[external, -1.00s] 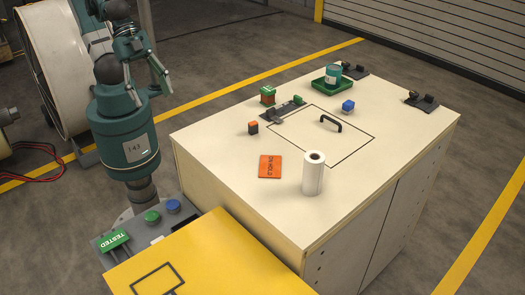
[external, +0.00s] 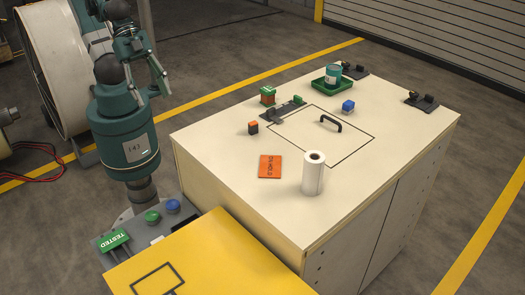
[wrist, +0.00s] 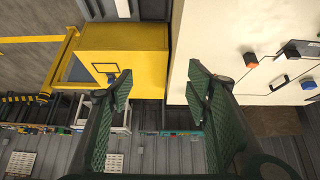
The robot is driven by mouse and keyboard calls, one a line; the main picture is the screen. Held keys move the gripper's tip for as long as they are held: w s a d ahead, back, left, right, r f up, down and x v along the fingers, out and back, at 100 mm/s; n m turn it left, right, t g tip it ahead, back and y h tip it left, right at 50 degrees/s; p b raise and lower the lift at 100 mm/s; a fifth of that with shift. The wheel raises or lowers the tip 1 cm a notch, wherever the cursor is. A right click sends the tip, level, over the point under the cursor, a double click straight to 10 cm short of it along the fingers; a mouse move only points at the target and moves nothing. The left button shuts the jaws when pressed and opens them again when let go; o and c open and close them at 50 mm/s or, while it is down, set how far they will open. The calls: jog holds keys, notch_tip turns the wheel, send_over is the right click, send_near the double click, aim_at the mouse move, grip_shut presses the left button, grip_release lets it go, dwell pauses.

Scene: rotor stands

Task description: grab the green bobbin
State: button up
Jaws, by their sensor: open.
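A small green piece (external: 299,100) sits at the right end of a dark stand (external: 281,110) on the pale bench top; it looks like the green bobbin, but it is too small to be sure. A green-topped block with an orange-brown body (external: 267,96) stands just behind the stand. My gripper (external: 150,93) is up at the left, off the bench and well away from both. In the wrist view my gripper (wrist: 160,88) has its fingers apart with nothing between them. I cannot make out the green bobbin in the wrist view.
The bench (external: 230,165) also holds an orange-black block (external: 253,128), an orange card (external: 270,167), a white roll (external: 313,173), a black handle (external: 331,122), a blue block (external: 348,106) and a green tray (external: 332,85) with a teal can (external: 333,74). Dark stands (external: 421,101) line the far edge.

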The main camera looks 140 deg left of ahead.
jog(key=shift+a, duration=0.1)
jog(key=w+a+r+n+g+y+p, duration=0.1)
jog(key=w+a+n, duration=0.15)
jog(key=a, duration=0.25)
jog(key=w+a+r+n+g+p, duration=0.1)
jog(key=w+a+n+p, duration=0.15)
jog(key=a, duration=0.25)
jog(key=n+g+h+p, duration=0.1)
jog(key=n+g+p, duration=0.45)
jog(key=n, duration=0.65)
send_over(268, 88)
notch_tip(268, 88, down, 11)
jog(key=shift+w+r, duration=0.1)
jog(key=shift+r, duration=0.05)
jog(key=shift+a, duration=0.1)
